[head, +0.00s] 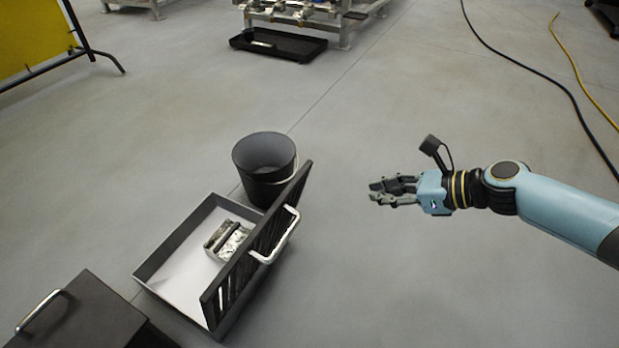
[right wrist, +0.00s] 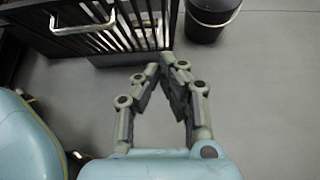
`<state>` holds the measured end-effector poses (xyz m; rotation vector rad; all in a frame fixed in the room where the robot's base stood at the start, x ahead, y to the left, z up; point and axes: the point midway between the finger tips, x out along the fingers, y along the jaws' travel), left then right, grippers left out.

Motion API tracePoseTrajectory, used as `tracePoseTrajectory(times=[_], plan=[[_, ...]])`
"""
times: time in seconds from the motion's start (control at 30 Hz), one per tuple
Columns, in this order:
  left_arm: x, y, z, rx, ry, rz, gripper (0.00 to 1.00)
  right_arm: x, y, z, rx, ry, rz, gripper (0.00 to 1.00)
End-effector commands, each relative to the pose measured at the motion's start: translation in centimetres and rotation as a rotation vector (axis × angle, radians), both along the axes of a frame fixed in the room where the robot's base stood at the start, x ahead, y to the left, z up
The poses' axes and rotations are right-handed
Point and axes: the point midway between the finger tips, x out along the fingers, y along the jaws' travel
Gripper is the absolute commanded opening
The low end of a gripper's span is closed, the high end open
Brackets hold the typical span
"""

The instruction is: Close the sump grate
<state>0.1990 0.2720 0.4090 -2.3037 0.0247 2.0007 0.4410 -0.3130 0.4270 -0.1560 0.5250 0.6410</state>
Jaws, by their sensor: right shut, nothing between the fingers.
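The sump grate (head: 252,262) is a dark slatted panel with a pale handle (head: 280,240). It stands tilted up along the right side of a grey open sump box (head: 160,256), so the box is uncovered. In the right wrist view the grate (right wrist: 125,27) and its handle (right wrist: 84,22) show at the upper left, beyond my fingers. My right gripper (head: 374,191) is shut and empty, to the right of the grate and apart from it. It also shows in the right wrist view (right wrist: 166,66). My left gripper is not in view.
A black bucket (head: 265,187) stands just behind the box. Silvery metal pieces (head: 230,240) lie inside the box. A black case (head: 75,318) with a handle is at the lower left. Cables (head: 545,75) cross the floor at the upper right. The floor around my right gripper is clear.

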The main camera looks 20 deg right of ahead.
Motion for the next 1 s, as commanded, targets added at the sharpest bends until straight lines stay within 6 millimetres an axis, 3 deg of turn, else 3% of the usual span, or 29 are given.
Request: tracePoseTrajectory(times=[0.07,0.17,0.5,0.63,0.8,1.0], plan=[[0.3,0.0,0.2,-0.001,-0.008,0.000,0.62,1.1,0.0,0.7,-0.007,-0.020,0.006,0.00],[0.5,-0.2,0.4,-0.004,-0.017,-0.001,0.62,1.8,0.5,0.3,-0.005,-0.024,0.006,0.00],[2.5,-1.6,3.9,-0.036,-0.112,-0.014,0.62,6.1,4.2,-3.5,-0.004,-0.021,0.009,0.00],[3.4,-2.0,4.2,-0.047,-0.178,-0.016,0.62,7.9,5.6,-4.8,-0.005,-0.020,0.010,0.00],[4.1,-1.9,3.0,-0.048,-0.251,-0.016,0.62,9.9,7.0,-3.6,-0.007,-0.024,0.011,0.00],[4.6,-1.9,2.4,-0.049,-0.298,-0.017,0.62,10.8,7.8,-3.1,-0.008,-0.024,0.012,0.00]])
